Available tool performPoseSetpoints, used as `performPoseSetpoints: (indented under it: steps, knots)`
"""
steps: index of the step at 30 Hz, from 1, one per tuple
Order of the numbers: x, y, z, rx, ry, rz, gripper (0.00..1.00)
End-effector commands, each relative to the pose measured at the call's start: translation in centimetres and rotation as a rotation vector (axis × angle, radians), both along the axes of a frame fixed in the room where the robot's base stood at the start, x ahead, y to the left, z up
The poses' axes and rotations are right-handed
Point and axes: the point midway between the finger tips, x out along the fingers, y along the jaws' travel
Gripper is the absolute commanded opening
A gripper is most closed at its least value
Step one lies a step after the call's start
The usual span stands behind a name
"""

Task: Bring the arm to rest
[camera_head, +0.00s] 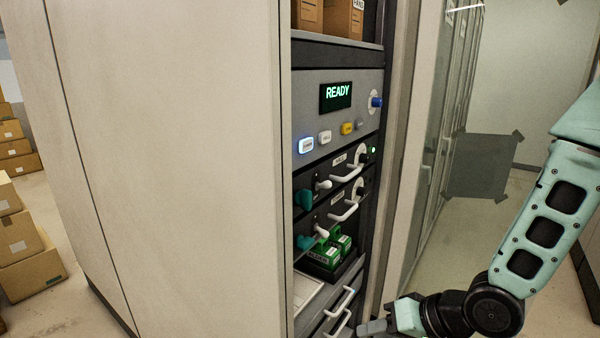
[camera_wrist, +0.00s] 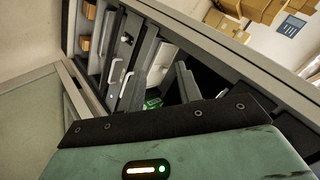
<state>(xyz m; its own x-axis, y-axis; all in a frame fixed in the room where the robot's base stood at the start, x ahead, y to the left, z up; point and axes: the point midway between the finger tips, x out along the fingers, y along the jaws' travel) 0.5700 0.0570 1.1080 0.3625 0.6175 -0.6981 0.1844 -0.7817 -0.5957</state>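My arm (camera_head: 545,232) comes down from the right edge in the head view, outside the open front of the cabinet. My gripper (camera_head: 372,327) is low at the bottom edge, in front of the lower drawer handles, and partly cut off. In the wrist view my gripper's two dark fingers (camera_wrist: 157,82) stand apart with nothing held between them. Green boxes (camera_wrist: 153,103) show behind them. I cannot tell how near the fingers are to the handles.
The cabinet rack holds a lit READY display (camera_head: 336,95), several buttons, two units with white handles (camera_head: 347,172), a tray of green boxes (camera_head: 326,252) and lower drawers (camera_head: 340,303). A glass door (camera_head: 436,150) stands right of the rack. Cardboard boxes (camera_head: 25,255) are stacked far left.

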Motion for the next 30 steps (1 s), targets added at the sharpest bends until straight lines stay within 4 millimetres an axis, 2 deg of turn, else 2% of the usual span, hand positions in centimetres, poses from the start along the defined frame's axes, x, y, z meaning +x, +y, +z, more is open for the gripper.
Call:
performPoseSetpoints:
  steps: [1, 3, 5, 9, 15, 19, 23, 30]
  knots:
    - [-0.5, 0.2, -1.1, -0.113, -0.018, 0.053, 0.35]
    - [-1.5, -0.1, -1.4, -0.264, -0.022, 0.116, 0.35]
    - [-2.6, -0.2, -1.4, -0.377, -0.018, 0.168, 0.35]
    - [-6.3, -0.2, -0.5, -0.584, 0.015, 0.290, 0.35]
    - [-13.1, 0.4, 1.6, -0.718, 0.096, 0.464, 0.35]
    - [-16.5, 0.6, 2.7, -0.735, 0.139, 0.549, 0.35]
    - [-17.9, 0.7, 3.2, -0.738, 0.158, 0.588, 0.35]
    - [-18.1, 0.7, 3.3, -0.738, 0.164, 0.590, 0.35]
